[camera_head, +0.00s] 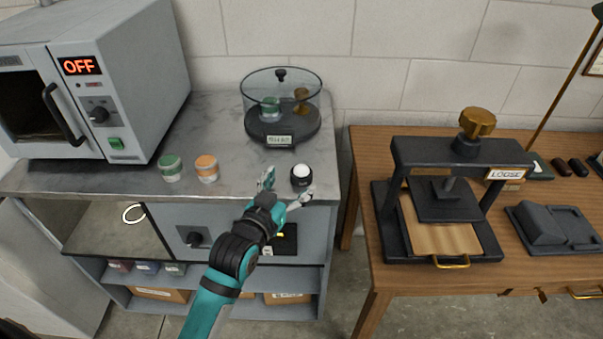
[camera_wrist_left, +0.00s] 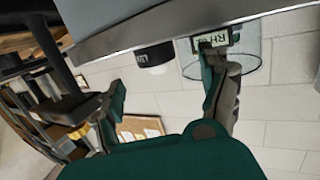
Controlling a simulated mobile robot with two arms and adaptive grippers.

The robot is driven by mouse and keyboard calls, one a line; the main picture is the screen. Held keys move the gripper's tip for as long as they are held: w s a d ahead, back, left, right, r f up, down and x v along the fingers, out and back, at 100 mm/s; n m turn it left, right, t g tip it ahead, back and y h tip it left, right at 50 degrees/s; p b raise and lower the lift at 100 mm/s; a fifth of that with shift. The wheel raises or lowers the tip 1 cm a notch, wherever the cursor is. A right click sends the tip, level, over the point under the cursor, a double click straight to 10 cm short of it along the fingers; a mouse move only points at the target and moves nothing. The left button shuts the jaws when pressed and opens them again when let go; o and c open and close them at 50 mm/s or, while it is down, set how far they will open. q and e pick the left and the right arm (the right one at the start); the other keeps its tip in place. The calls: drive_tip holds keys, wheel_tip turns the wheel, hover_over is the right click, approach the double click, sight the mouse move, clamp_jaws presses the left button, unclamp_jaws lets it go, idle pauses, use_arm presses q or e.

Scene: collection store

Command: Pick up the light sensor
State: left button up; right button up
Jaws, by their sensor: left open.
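The light sensor (camera_head: 301,175), a small black cylinder with a white dome on top, stands upright near the front right edge of the grey bench. In the left wrist view the light sensor (camera_wrist_left: 154,58) appears upside down between the finger directions, with a partly readable label. My left gripper (camera_head: 288,188) is open and empty at the bench's front edge, just in front of the sensor. In the left wrist view its two fingers (camera_wrist_left: 163,88) are spread apart, with the sensor beyond the tips. My right gripper is not in view.
A glass bell jar (camera_head: 281,95) on a dark base stands behind the sensor. Green (camera_head: 171,168) and orange (camera_head: 207,168) lidded jars sit to the left, near a grey oven (camera_head: 95,80). A wooden table with a black press (camera_head: 445,150) stands right, beyond a gap.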

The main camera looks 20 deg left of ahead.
sight(298, 176)
use_arm(q)
drive_tip(key=w, duration=0.3)
drive_tip(key=w+d+f, duration=0.1)
drive_tip(key=w, duration=0.1)
drive_tip(key=shift+p, duration=0.3)
drive_tip(key=shift+s, duration=0.1)
drive_tip(key=c, duration=1.3)
